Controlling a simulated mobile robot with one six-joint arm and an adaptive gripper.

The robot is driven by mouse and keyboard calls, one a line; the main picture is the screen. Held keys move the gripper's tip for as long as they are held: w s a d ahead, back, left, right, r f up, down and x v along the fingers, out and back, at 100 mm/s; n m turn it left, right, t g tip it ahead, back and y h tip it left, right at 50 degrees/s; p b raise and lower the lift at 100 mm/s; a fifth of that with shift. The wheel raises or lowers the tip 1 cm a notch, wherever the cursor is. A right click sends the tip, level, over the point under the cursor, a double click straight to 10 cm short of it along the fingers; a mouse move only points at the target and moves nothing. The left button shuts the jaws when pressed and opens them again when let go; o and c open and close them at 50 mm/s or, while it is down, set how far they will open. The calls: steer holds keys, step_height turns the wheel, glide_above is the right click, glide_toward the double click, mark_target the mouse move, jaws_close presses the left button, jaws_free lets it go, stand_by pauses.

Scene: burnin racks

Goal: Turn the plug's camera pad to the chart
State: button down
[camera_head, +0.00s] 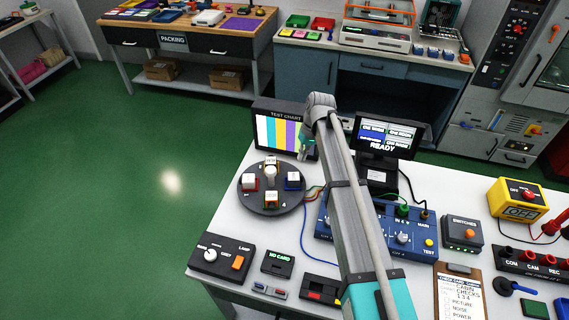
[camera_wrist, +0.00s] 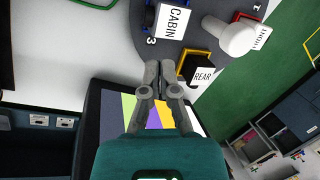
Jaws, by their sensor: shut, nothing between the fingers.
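The round dark turntable (camera_head: 254,205) stands on the white bench with several camera pads around its white centre knob (camera_head: 270,172). The yellow-framed pad (camera_head: 271,160), marked REAR in the wrist view (camera_wrist: 202,72), is on the side towards the test chart (camera_head: 285,132). My gripper (camera_wrist: 160,68) is shut and empty, beside the REAR pad and above the striped chart. A green plug (camera_head: 402,210) sits in the blue panel (camera_head: 380,236).
The READY monitor (camera_head: 387,138) stands right of the chart. Coloured cables run from the turntable to the blue panel. A lamp box (camera_head: 222,256), ND card box (camera_head: 278,263), switches box (camera_head: 462,233) and clipboard (camera_head: 459,285) occupy the bench. My arm hides part of the panel.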

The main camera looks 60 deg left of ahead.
mark_target(282, 167)
steer(key=w+a+m, duration=0.1)
steer(key=m, duration=0.6)
steer(key=w+a+m+y, duration=0.1)
steer(key=m, duration=0.6)
steer(key=w+a+m+y, duration=0.1)
steer(key=w+m, duration=0.1)
steer(key=m, duration=0.5)
steer(key=shift+w+r+g, duration=0.1)
steer(key=shift+r+g, duration=0.1)
steer(key=shift+g, duration=0.1)
steer(key=shift+a+f+b, duration=0.1)
steer(key=shift+f+b, duration=0.1)
steer(key=shift+b, duration=0.1)
steer(key=b+x, duration=0.9)
steer(key=shift+a+f, duration=0.1)
steer(key=shift+f, duration=0.2)
steer(key=shift+s+a, duration=0.15)
steer(key=shift+s, duration=0.2)
steer(key=shift+s+a, duration=0.45)
steer(key=shift+s, duration=0.35)
steer(key=shift+s+a, duration=0.45)
steer(key=shift+s, duration=0.35)
